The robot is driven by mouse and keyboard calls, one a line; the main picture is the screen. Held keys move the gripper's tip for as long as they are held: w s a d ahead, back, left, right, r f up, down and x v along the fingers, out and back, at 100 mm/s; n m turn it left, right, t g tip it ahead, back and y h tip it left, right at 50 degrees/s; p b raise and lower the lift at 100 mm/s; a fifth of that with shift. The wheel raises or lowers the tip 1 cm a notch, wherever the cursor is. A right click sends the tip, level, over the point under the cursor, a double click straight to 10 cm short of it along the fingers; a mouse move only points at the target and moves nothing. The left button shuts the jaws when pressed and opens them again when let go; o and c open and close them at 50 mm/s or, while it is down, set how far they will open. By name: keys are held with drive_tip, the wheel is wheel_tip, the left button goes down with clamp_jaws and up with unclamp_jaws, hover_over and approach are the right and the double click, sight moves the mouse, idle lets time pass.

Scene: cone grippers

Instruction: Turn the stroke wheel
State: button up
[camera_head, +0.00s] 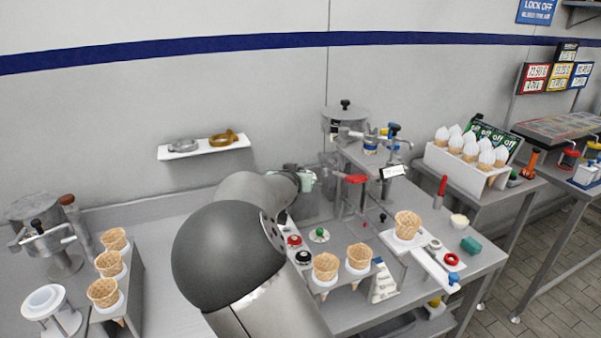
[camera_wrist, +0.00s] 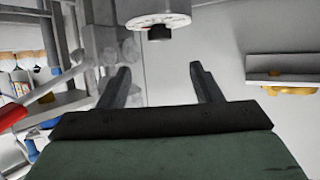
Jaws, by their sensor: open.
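A pale round wheel (camera_wrist: 157,20) with a dark knob on its face shows at the top edge of the wrist view, partly cut off. It looks like the stroke wheel. My gripper (camera_wrist: 160,68) is open, with two dark fingers apart and nothing between them. The wheel appears beyond the fingertips and apart from them. In the head view, my arm reaches toward the metal machine (camera_head: 345,130) at the back of the table, and its end is beside the machine's left side. I cannot make out the wheel or my fingertips there.
A red-handled lever (camera_head: 355,178) sticks out from the machine; it shows in the wrist view too (camera_wrist: 14,116). Waffle cones (camera_head: 325,267) stand in a front rack. Bare wall lies behind my gripper.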

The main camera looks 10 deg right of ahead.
drive_tip(key=p+x, duration=0.2)
drive_tip(key=x, duration=1)
drive_tip(key=shift+w+f, duration=0.15)
drive_tip(key=shift+w, duration=0.1)
